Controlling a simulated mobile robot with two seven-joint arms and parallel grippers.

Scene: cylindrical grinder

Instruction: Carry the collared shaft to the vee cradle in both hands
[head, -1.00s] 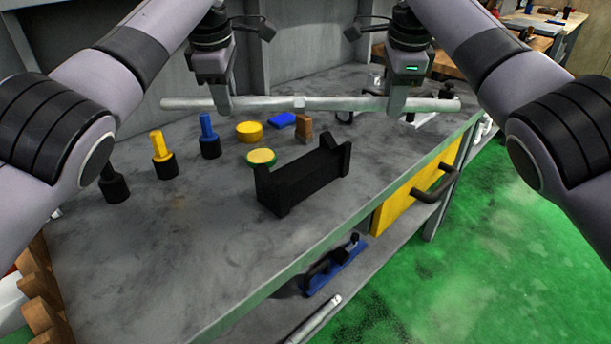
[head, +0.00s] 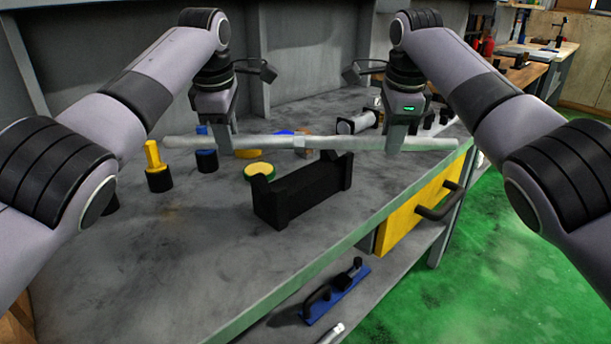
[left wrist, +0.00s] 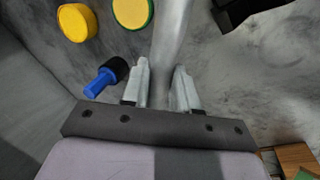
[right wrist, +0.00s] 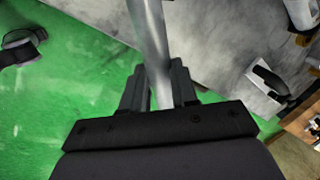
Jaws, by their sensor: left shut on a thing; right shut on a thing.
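The collared shaft (head: 345,143) is a long pale metal bar with a small collar near its middle. It hangs roughly level above the bench, behind and above the black vee cradle (head: 300,190). My left gripper (head: 222,142) is shut on the shaft left of the collar; the left wrist view shows the shaft between its fingers (left wrist: 159,88). My right gripper (head: 396,145) is shut on the shaft toward its right end; the right wrist view shows the shaft between its fingers (right wrist: 158,85). The cradle stands empty on the bench, and part of it shows in the left wrist view (left wrist: 240,10).
A yellow-topped peg (head: 155,170), a blue peg (head: 206,158) and a green-rimmed yellow disc (head: 260,173) stand left of the cradle. A grey cylinder (head: 357,122) lies behind the shaft. The bench front (head: 215,255) is clear. A yellow drawer (head: 415,215) has a protruding handle.

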